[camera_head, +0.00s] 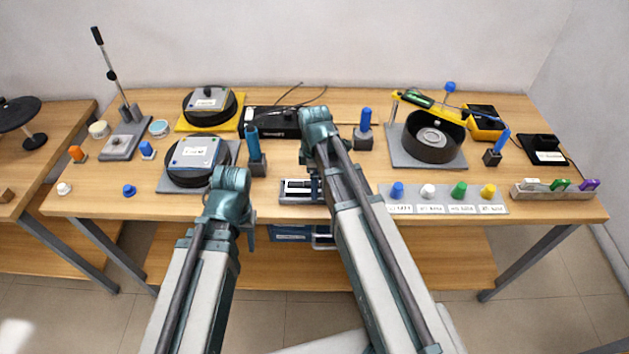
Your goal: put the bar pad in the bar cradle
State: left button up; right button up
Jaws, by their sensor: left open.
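A small pale tray (297,199) with a dark and white bar-shaped piece (297,185) in it lies near the table's front edge, left of my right forearm. I cannot tell for certain whether these are the bar cradle and the bar pad. My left gripper (249,231) hangs at the front table edge, left of and nearer than the tray. It is open, and its fingers are mostly hidden by the wrist. My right gripper (316,186) is beside the tray's right end, mostly hidden behind its own arm, so its jaw state is unclear.
A dark block with a blue-teal upright handle (256,165) stands just beyond my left wrist. Round dark discs (208,120) are at left. A labelled strip with coloured knobs (445,207) and a black bowl (433,149) are at right.

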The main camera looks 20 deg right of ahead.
jog(key=shift+r, duration=0.15)
notch_tip(320, 180, up, 12)
jog(key=p, duration=1.3)
jog(key=s+a+m+h, duration=0.1)
jog(key=s+a+m, duration=0.9)
jog(key=s, duration=0.4)
jog(key=shift+s+a+m+b, duration=0.15)
jog(key=shift+a+m+b, duration=0.15)
jog(key=shift+m, duration=0.2)
notch_tip(320, 180, down, 3)
jog(key=b, duration=0.3)
jog(key=shift+f+b, duration=0.2)
jog(key=shift+b, duration=0.1)
